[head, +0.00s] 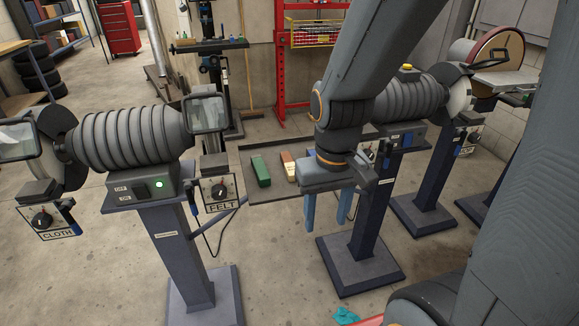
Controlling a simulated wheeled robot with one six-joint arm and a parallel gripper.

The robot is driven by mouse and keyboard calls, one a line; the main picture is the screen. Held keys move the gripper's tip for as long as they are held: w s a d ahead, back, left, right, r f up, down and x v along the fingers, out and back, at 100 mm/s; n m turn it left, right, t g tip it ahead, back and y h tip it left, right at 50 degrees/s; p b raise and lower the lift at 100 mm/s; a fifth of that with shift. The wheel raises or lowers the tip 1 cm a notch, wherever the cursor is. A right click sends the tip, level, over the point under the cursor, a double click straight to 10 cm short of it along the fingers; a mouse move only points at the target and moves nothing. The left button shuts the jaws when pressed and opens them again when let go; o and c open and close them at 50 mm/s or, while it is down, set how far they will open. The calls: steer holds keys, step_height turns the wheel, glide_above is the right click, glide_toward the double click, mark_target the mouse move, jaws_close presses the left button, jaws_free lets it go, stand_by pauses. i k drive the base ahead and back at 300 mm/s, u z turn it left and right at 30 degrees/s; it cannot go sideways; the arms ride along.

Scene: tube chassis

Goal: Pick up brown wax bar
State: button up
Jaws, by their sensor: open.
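A small bar with a brown far part and a pale near part (289,166) lies on a dark tray (262,191) between the two grinders. I cannot tell whether this is one bar or two, and my gripper may hide part of the area to its right. A green bar (261,171) lies just left of it. My gripper (326,225) points down, to the right of the bars in the picture, with its two blue fingers apart and nothing seen between them. Its height over the tray is hard to judge.
A grinder on a pedestal (133,139) stands at the left, with a FELT control box (219,191) near the tray. Another pedestal grinder (410,101) stands at the right, behind my arm. A red press frame (282,60) stands at the back. Floor shows between the pedestals.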

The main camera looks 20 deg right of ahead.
mark_target(287, 160)
steer(key=z, duration=2.7)
steer(key=k, duration=1.65)
steer(key=u, duration=1.95)
steer(key=i, duration=0.5)
steer(key=u, duration=0.1)
